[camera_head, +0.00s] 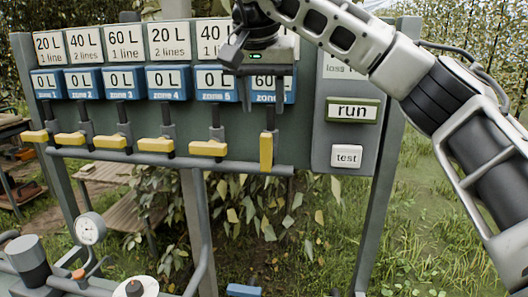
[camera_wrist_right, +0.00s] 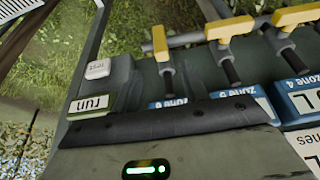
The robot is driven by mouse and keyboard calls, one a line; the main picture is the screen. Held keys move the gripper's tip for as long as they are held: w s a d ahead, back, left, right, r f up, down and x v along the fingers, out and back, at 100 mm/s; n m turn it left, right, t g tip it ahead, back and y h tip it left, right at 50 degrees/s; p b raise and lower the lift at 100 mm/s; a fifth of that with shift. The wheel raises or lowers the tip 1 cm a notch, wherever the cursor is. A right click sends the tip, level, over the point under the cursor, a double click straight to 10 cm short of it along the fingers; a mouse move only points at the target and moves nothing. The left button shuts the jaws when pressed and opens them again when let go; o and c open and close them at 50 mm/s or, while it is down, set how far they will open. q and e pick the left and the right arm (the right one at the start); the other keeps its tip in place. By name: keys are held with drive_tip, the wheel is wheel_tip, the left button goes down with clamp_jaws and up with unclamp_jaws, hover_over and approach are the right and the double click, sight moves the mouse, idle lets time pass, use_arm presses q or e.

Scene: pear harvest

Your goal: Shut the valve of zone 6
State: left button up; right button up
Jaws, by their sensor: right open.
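The zone 6 valve has a yellow handle (camera_head: 266,152) that hangs vertically, in line with its pipe. In the right wrist view the same handle (camera_wrist_right: 160,42) stands upright in the picture. The other zones' yellow handles, such as zone 5's (camera_head: 208,148), lie crosswise. The blue zone 6 display (camera_head: 268,84) reads 60 and is partly hidden by my gripper. My right gripper (camera_head: 267,88) is open and empty, in front of the panel above the zone 6 handle, apart from it. My left gripper is not in view.
The grey panel carries a run button (camera_head: 352,110) and a test button (camera_head: 346,156) right of zone 6. Zones 1 to 4 read 0 L. A pressure gauge (camera_head: 89,229) stands at lower left. Grass is open below right.

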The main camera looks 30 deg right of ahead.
sight(266, 154)
drive_tip(key=p+x, duration=0.1)
drive_tip(key=x, duration=1.3)
drive_tip(key=shift+a, duration=0.1)
clamp_jaws()
